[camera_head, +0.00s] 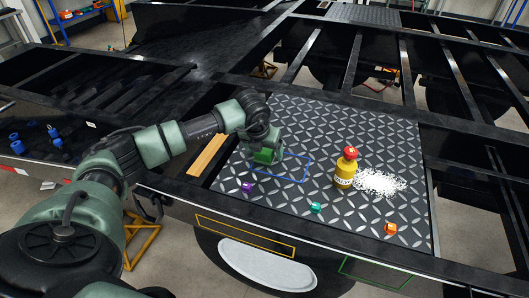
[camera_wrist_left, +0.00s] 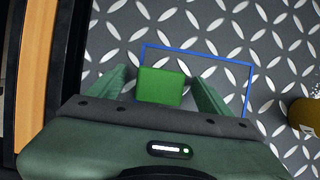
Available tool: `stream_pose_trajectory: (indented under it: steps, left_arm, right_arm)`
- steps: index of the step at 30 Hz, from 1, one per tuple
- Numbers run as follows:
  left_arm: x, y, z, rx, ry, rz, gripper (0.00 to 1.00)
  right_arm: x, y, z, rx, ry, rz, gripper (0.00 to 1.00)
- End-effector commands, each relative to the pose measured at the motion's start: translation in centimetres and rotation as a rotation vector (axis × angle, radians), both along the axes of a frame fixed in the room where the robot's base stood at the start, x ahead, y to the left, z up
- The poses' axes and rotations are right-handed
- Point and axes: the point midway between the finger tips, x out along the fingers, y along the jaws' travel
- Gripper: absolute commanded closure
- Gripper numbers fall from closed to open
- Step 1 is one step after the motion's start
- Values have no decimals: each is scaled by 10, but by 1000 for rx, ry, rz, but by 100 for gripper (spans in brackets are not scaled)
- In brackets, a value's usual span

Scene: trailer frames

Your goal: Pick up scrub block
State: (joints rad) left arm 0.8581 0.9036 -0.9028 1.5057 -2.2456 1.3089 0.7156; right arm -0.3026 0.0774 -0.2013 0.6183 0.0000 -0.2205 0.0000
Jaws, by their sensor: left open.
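The scrub block appears to be the green block (camera_wrist_left: 161,87), which lies between the two fingers of my left gripper (camera_wrist_left: 159,79) in the left wrist view. The fingers stand apart with a gap on each side of the block. In the head view the green block (camera_head: 264,157) is partly hidden under my left gripper (camera_head: 266,150), which points down at the metal plate. My right gripper is not in view.
The diamond-patterned plate (camera_head: 330,118) holds a yellow bottle with a red top (camera_head: 346,168), a white granular pile (camera_head: 380,182), and small purple (camera_head: 248,187), teal (camera_head: 316,208) and orange (camera_head: 391,228) pieces. A wooden strip (camera_head: 207,156) lies left of the plate. The plate's far part is clear.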

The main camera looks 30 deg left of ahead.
Motion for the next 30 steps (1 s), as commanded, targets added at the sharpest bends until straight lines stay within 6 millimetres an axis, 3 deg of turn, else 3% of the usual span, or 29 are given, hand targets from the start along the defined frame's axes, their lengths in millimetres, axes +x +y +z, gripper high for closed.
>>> stream_pose_trajectory:
  steps: [6,13,23,30]
  left_arm:
    - [0,0,-1,0,0,0,20]
    - [0,0,-1,-1,0,0,84]
    - [1,0,2,0,-2,0,86]
    - [1,0,28,-1,-6,0,86]
  right_arm:
    - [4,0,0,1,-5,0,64]
    - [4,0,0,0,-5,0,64]
    - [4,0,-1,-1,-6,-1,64]
    - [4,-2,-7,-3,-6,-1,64]
